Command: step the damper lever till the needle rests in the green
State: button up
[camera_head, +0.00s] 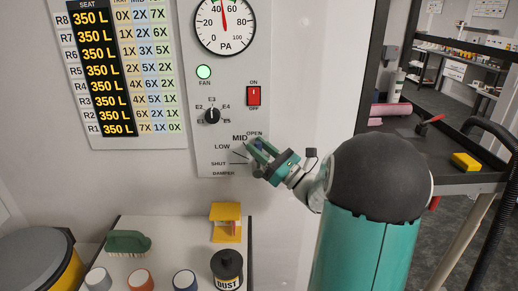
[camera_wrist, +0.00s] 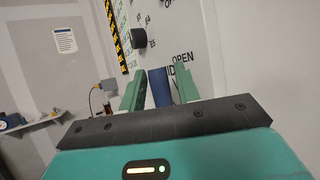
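The pressure gauge (camera_head: 225,38), marked PA, is at the top of the panel in the head view, its top cut off. The damper scale below reads SHUT, LOW, MID and OPEN. The damper lever has a blue handle (camera_wrist: 160,88), seen in the wrist view near the OPEN and MID lettering. My gripper (camera_head: 259,148) is at the scale's upper right, its green fingers on either side of the handle. Narrow gaps seem to show beside it. The fingers hide the lever's exact setting.
A lit green FAN lamp (camera_head: 204,72), a red switch (camera_head: 254,96) and a black selector knob (camera_head: 212,116) sit above the damper. A seat chart (camera_head: 118,70) hangs left. A white bench below holds a green brush (camera_head: 128,242) and a dust jar (camera_head: 227,270).

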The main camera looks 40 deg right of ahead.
jog(key=shift+w, duration=0.15)
jog(key=v, duration=1.3)
jog(key=shift+s+f, duration=0.2)
jog(key=shift+s, duration=0.15)
